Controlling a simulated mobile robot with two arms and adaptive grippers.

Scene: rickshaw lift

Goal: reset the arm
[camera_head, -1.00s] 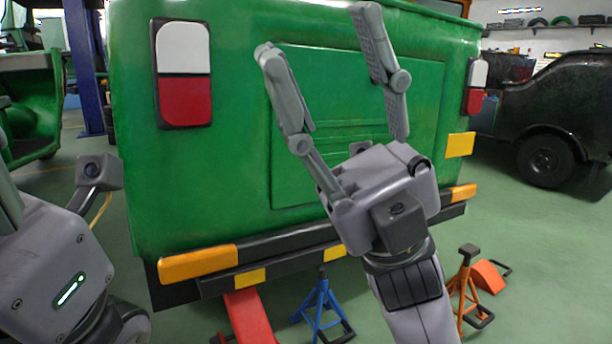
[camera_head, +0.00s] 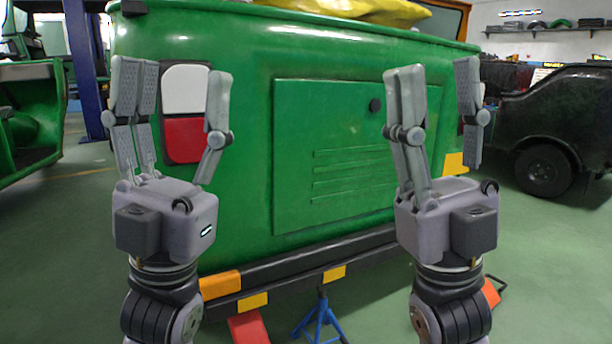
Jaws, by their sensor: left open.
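My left gripper (camera_head: 172,112) stands upright at the left, in front of the green rickshaw's (camera_head: 245,150) left tail light. Its fingers are spread wide, open and empty. My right gripper (camera_head: 436,112) stands upright at the right, in front of the right part of the rickshaw's rear. Its fingers are spread apart with nothing between them. Both grippers appear clear of the rickshaw, though the exact gap is hard to judge.
A blue jack stand (camera_head: 320,318) and a red ramp (camera_head: 248,327) are under the rear bumper. A black vehicle (camera_head: 565,120) is at the right. A blue post (camera_head: 84,70) and another green vehicle (camera_head: 32,110) are at the left. Green floor lies open on both sides.

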